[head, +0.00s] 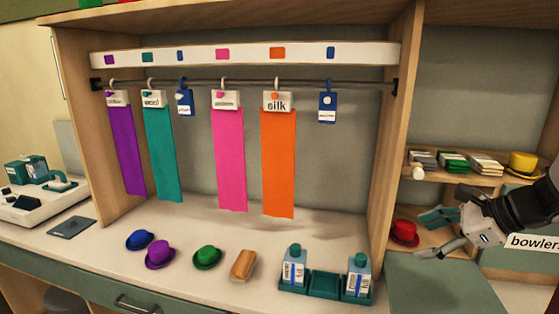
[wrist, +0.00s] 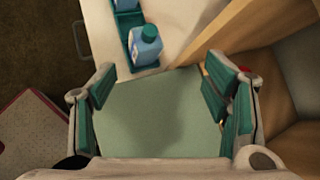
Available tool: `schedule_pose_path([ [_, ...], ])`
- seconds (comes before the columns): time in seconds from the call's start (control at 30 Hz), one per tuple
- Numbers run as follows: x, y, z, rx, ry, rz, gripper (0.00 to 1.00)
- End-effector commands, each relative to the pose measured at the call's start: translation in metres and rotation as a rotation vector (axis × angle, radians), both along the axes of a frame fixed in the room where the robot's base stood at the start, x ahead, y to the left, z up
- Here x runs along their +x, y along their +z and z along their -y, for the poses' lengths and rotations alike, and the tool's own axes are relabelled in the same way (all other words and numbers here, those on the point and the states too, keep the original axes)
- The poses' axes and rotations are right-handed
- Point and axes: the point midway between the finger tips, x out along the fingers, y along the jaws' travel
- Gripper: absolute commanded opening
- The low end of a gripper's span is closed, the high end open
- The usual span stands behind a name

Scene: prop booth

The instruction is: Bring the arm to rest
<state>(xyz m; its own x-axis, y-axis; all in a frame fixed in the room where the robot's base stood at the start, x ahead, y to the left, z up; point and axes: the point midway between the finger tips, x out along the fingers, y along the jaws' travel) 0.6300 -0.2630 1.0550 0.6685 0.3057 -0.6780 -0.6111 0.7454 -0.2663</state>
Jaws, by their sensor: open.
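My gripper (head: 432,232) is at the right of the head view, in front of the shelf unit. Its teal-padded fingers are spread apart and hold nothing. In the wrist view my gripper (wrist: 165,95) is open above a bare green surface (wrist: 150,125). That green surface also shows in the head view (head: 440,285). A red hat (head: 404,232) sits on the lower shelf just left of the gripper; whether they touch is unclear.
Swatches hang from a rail (head: 240,84) in the booth. Blue (head: 140,239), purple (head: 160,254) and green (head: 207,257) hats, a wooden brush (head: 243,265) and a teal caddy (head: 323,285) with two bottles stand on the counter. A yellow hat (head: 523,163) is on the upper shelf.

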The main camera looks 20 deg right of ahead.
Motion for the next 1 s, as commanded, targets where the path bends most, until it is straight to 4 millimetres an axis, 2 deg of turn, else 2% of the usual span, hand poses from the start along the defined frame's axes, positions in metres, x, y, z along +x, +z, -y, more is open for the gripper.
schedule_pose_path([
  [0.03, 0.002, 0.013, -0.027, -0.056, 0.102, 0.000, 0.69],
  [0.13, -0.002, 0.031, -0.083, -0.195, 0.349, -0.003, 0.69],
  [0.2, -0.012, 0.042, -0.122, -0.303, 0.532, 0.000, 0.69],
  [0.3, -0.033, 0.054, -0.168, -0.463, 0.789, 0.011, 0.69],
  [0.4, -0.058, 0.065, -0.204, -0.631, 1.040, 0.034, 0.69],
  [0.5, -0.085, 0.073, -0.231, -0.803, 1.284, 0.064, 0.69],
  [0.6, -0.112, 0.080, -0.248, -0.983, 1.510, 0.102, 0.69],
  [0.73, -0.138, 0.088, -0.258, -1.198, 1.747, 0.149, 0.69],
  [0.9, -0.155, 0.094, -0.260, -1.376, 1.922, 0.184, 0.69],
  [1.0, -0.158, 0.095, -0.260, -1.420, 1.959, 0.191, 0.69],
])
